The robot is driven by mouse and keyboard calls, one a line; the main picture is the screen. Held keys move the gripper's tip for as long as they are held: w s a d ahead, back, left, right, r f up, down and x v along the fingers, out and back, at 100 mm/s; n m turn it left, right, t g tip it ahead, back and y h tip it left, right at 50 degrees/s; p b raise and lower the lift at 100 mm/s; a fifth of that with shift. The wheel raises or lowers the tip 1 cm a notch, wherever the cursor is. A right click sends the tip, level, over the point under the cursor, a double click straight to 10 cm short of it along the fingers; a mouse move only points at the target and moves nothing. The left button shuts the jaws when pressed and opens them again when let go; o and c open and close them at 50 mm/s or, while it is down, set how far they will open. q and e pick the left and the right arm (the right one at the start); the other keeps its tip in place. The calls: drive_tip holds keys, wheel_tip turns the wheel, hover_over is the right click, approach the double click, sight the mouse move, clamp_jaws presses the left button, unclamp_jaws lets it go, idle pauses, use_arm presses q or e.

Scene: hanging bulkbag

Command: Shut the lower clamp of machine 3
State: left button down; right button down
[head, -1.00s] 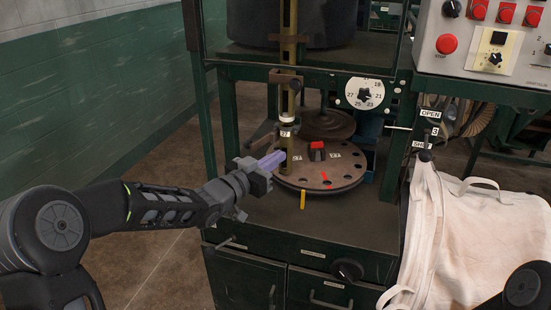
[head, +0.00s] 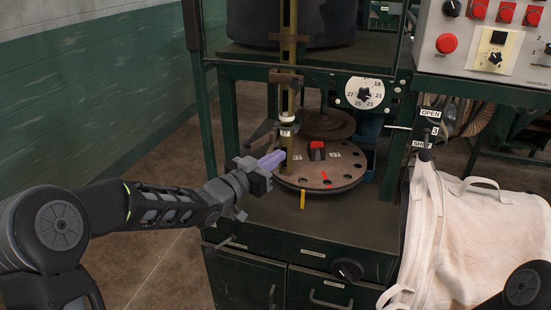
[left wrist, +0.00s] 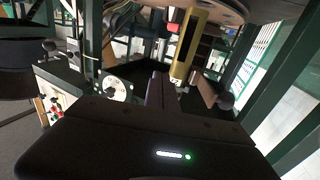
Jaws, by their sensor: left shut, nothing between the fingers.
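A brass column (head: 289,60) stands over a round dark plate (head: 340,180) with holes. Low on the column, by a small white tag, is a brown clamp lever (head: 262,138); I take it for the lower clamp. In the left wrist view a brown bar with a dark ball knob (left wrist: 210,94) shows beside the column (left wrist: 187,48). My left gripper (head: 276,160) has its lilac fingers together and empty, at the column's foot just below the lever. The fingers (left wrist: 158,90) also show in the left wrist view. Contact is unclear. My right gripper is out of view.
A higher brown clamp (head: 284,78) sits on the column. A red-topped block (head: 317,150) stands on the plate. A lever with OPEN and partly hidden SHUT labels (head: 430,113), a pale bag (head: 490,235) and a control panel (head: 490,40) are at right. Green frame posts flank the plate.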

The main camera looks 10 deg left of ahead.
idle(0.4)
use_arm(q)
drive_tip(key=v, duration=0.7)
drive_tip(key=shift+s+a, duration=0.2)
drive_tip(key=shift+s, duration=0.15)
drive_tip(key=shift+f, duration=0.1)
